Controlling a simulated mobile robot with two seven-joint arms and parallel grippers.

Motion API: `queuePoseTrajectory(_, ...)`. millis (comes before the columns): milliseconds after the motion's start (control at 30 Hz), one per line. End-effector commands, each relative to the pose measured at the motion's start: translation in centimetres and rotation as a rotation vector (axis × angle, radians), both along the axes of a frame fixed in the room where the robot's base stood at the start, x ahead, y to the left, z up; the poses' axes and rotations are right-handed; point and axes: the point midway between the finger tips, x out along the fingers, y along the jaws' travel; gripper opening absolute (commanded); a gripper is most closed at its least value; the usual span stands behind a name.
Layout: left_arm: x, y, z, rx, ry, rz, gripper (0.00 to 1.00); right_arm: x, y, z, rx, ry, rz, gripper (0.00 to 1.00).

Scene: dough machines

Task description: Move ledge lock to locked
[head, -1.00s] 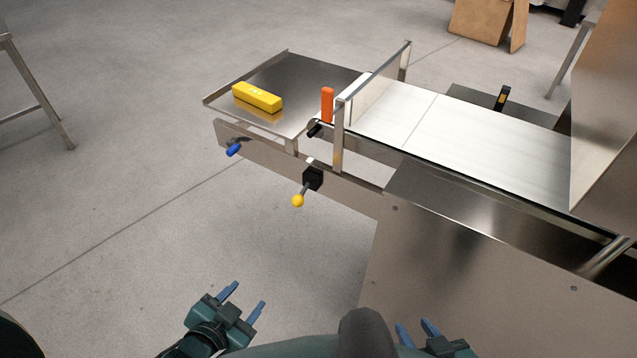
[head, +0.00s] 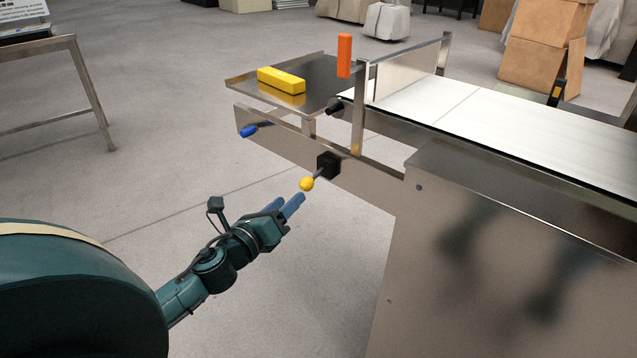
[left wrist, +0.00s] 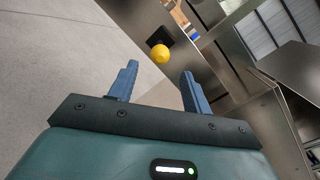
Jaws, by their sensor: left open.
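A yellow ball knob (head: 307,184) on a short lever comes out of a black block (head: 328,165) on the machine's side rail. A blue-tipped handle (head: 254,130) sits further left on the same rail. The pictures do not label which one is the ledge lock. My left gripper (head: 288,203) is open and empty, just below and left of the yellow knob. In the left wrist view the yellow knob (left wrist: 160,54) shows just beyond the gap between my two blue fingertips (left wrist: 160,70), apart from them. My right gripper is out of view.
A steel ledge tray (head: 325,70) holds a yellow block (head: 281,80). An orange upright handle (head: 344,56) stands by the white conveyor belt (head: 470,110). The machine's large steel panel (head: 470,250) is on the right. The floor left of the rail is clear.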

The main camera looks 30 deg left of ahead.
Motion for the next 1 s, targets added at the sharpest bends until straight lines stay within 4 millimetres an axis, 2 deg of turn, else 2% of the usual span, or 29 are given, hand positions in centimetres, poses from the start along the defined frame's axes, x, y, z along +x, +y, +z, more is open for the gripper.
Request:
queuePoseTrajectory(300,6.0,0.0,0.1,-0.001,-0.003,0.001,0.49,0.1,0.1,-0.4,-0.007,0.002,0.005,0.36)
queuePoseTrajectory(500,9.0,0.0,0.0,-0.003,-0.001,0.001,0.49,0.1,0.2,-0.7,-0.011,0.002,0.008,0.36)
queuePoseTrajectory(700,10.5,0.0,0.0,-0.004,0.001,-0.001,0.49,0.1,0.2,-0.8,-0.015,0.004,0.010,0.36)
queuePoseTrajectory(1000,10.7,-0.1,-0.1,-0.004,0.002,0.000,0.49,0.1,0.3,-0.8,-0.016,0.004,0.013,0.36)
